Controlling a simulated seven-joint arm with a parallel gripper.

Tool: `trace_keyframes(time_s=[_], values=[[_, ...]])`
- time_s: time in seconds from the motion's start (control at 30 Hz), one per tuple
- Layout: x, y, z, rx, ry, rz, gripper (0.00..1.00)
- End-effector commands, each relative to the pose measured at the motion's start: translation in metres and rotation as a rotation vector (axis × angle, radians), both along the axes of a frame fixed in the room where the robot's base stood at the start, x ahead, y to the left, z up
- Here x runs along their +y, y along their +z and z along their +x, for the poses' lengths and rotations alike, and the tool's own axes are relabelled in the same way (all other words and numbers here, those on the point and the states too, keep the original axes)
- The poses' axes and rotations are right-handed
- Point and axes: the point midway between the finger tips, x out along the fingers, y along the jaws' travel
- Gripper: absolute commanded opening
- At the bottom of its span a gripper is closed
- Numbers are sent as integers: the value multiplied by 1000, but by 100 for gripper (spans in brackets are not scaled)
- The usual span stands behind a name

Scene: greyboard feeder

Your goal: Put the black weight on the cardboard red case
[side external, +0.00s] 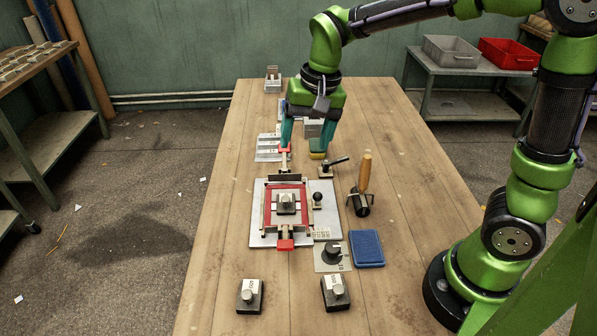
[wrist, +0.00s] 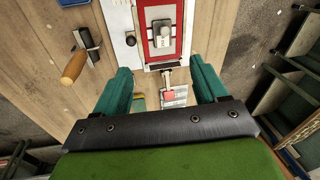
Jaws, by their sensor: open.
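Two dark weights with silver knobs and pale labels stand at the table's near end, a left weight (side external: 249,296) and a right weight (side external: 335,293). A similar weight (side external: 286,204) sits inside a red rectangular frame (side external: 304,211) on a pale plate; the frame also shows in the wrist view (wrist: 151,34). I cannot tell which weight is the task's, nor whether the red frame is the cardboard red case. My gripper (side external: 303,150) is open over the far half of the table, beyond the frame, its teal fingers apart. No object shows held between the fingers in the wrist view (wrist: 160,72).
A black knob (side external: 332,252) on a grey plate and a blue pad (side external: 367,248) lie right of the fixture. Grey plates (side external: 268,148) lie left of my gripper. The table's right side is mostly clear.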

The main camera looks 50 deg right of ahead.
Motion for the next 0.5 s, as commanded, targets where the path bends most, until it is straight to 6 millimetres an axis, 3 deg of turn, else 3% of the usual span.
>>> trace_keyframes(time_s=[0.03,0.2,0.4,0.5], values=[[-5,15,-18,-59,27,15,72],[-13,43,-71,-244,137,27,72],[-19,49,-118,-419,231,-6,72],[-19,47,-130,-469,257,-23,72]])
